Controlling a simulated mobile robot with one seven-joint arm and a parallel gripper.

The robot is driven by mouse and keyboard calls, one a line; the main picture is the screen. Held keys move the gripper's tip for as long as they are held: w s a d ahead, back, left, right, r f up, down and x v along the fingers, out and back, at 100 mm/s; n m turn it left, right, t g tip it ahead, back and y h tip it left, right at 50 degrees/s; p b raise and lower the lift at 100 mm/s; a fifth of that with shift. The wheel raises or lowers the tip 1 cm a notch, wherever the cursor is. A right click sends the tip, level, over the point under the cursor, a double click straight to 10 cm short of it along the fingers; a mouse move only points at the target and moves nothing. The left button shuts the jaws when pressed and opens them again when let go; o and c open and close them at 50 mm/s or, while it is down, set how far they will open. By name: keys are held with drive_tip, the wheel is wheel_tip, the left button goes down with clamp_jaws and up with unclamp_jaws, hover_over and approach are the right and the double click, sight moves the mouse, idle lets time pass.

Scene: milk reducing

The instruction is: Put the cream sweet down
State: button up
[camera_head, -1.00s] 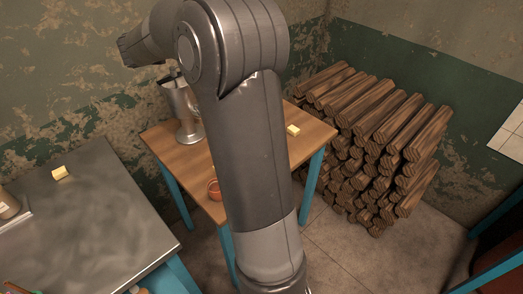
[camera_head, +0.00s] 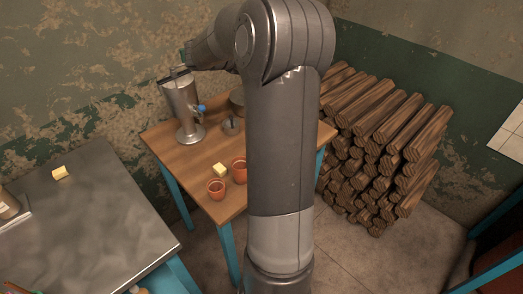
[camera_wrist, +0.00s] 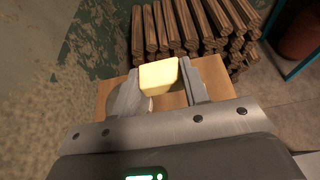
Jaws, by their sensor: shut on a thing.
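A pale yellow block (camera_wrist: 158,74), which I take for the cream sweet, is between the two fingers of my gripper (camera_wrist: 162,82) in the wrist view. The gripper is shut on it. The brown wooden table (camera_wrist: 172,102) shows behind and below the block. In the head view the wooden table (camera_head: 205,153) stands in the middle. My arm crosses its right side, and the fingers and held block cannot be made out there.
A metal dispenser (camera_head: 182,108) with a blue tap stands on the wooden table. Two orange cups (camera_head: 216,190) (camera_head: 239,172) and another yellow block (camera_head: 220,170) are near its front. A metal-topped table (camera_head: 85,215) with a yellow block (camera_head: 60,172) is left. Stacked logs (camera_head: 385,140) are right.

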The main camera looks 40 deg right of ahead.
wheel_tip(320, 180, down, 31)
drive_tip(key=shift+f, duration=0.1)
idle(0.6)
drive_tip(key=o, duration=1)
drive_tip(key=shift+c, duration=0.2)
wheel_tip(320, 180, up, 5)
hover_over(234, 153)
drive_tip(key=shift+d+f, duration=0.1)
drive_tip(key=shift+f, duration=0.05)
